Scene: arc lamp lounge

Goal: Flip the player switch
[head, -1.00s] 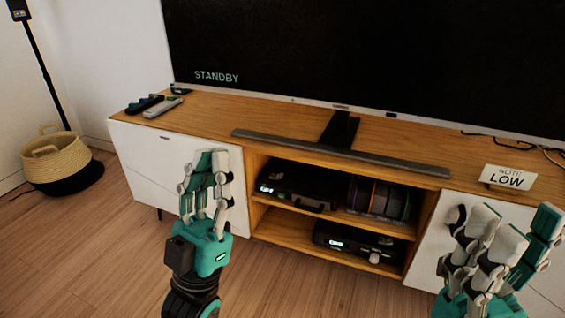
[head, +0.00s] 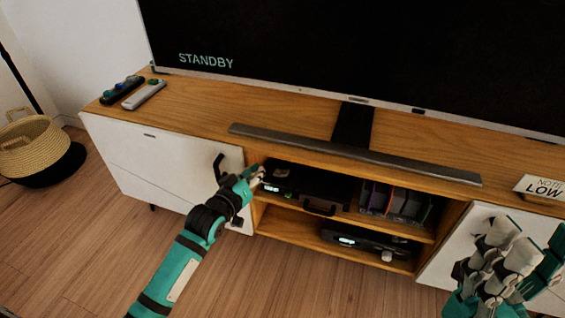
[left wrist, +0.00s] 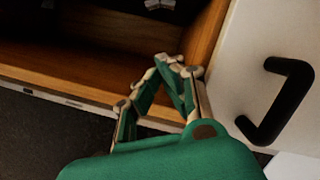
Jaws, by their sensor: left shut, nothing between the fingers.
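The player is a black box (head: 310,186) on the upper shelf of the open middle bay, with a small lit display at the left of its front. I cannot make out its switch. My left gripper (head: 257,176) is shut and empty, at the left end of the player's front; I cannot tell whether it touches. In the left wrist view its fingertips (left wrist: 168,62) are together before the shelf opening, with part of a dark device above. My right gripper (head: 512,252) hangs open and empty before the right cabinet door.
A black handle (head: 219,166) on the white left door is close to my left gripper. A second black device (head: 365,239) is on the lower shelf; upright cases (head: 395,201) stand right of the player. A soundbar (head: 350,154) and remotes (head: 143,95) lie on top.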

